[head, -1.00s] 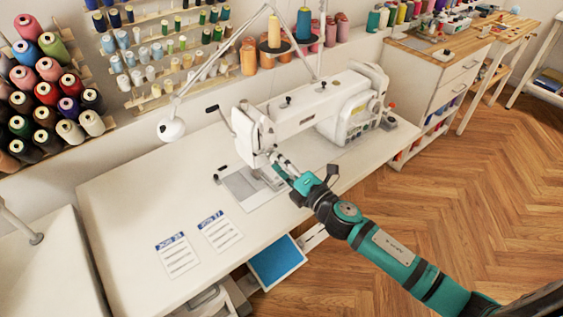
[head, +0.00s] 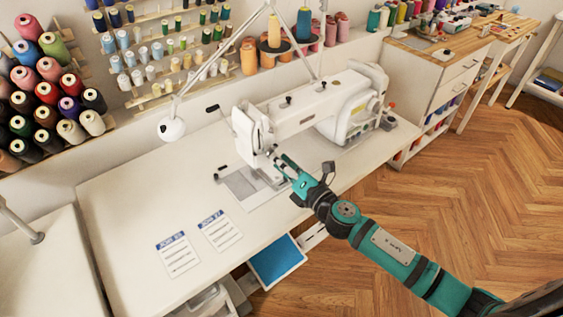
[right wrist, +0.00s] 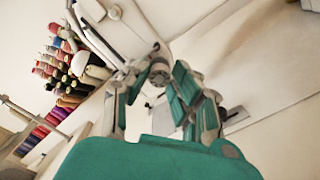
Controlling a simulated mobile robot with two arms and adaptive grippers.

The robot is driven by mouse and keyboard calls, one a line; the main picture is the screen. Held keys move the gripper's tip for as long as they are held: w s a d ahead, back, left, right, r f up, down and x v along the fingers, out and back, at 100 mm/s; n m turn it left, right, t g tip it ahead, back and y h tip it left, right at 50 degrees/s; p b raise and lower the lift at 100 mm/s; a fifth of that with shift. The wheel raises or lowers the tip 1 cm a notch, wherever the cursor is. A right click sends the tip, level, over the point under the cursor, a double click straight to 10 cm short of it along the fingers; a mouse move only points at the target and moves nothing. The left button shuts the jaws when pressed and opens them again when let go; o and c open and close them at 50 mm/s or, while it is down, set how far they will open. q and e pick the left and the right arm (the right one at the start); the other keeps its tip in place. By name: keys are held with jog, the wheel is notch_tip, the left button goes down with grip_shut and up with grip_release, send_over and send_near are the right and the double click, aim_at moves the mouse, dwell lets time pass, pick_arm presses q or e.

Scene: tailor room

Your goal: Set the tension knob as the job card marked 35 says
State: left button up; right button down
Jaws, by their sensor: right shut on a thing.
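The white sewing machine (head: 322,108) stands on the white table. My right gripper (head: 277,160) is at the front of the machine's head, at its left end. In the right wrist view, a small round pale knob (right wrist: 160,73) sits between the fingertips of my right gripper (right wrist: 152,78), which is shut on it. The knob's scale and pointer cannot be read. Two job cards lie flat on the table: a left card (head: 178,257) and a right card (head: 220,232). Their blue headings and text are too small to read surely. My left gripper is not in view.
A white lamp (head: 172,129) on a jointed arm hangs left of the machine. Thread spools (head: 60,85) fill the wall racks behind. The table (head: 130,200) is clear around the cards. An open drawer with a blue lining (head: 276,262) sits below the front edge.

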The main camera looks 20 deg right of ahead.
jog(key=shift+f, duration=0.1)
jog(key=c, duration=1.1)
grip_release()
jog(key=shift+s, duration=0.1)
jog(key=v, duration=1.2)
